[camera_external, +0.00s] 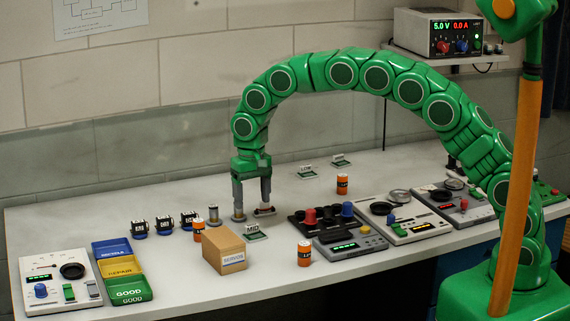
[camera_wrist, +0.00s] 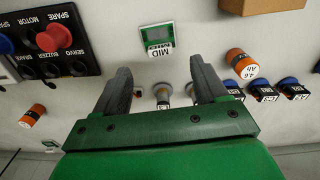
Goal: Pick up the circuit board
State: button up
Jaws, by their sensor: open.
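I cannot single out the circuit board with certainty. A small green plate labelled MID (camera_external: 257,236) lies on the bench in front of my gripper; it also shows in the wrist view (camera_wrist: 159,38), beyond the fingertips. Similar green plates lie farther back, one labelled LOW (camera_external: 307,173) and another (camera_external: 341,161) behind it. My gripper (camera_external: 252,210) points down low over the bench, fingers apart. In the wrist view (camera_wrist: 163,82) a small metal cylinder (camera_wrist: 162,93) shows between the fingers, with other small pieces partly hidden beside them. No grip on anything shows.
A cardboard box (camera_external: 225,248) stands close in front. Orange cylinders (camera_external: 304,253) stand around. Several dark motors or servos (camera_external: 164,226) line up to the left, near sorting bins (camera_external: 122,274). Control panels (camera_external: 325,222) fill the right. The back of the bench is mostly clear.

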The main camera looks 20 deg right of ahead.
aim_at(253, 225)
jog(key=shift+a+f, duration=0.1)
jog(key=shift+f, duration=1.25)
jog(key=shift+w+f, duration=0.15)
jog(key=shift+f, duration=2.45)
jog(key=c, duration=1.1)
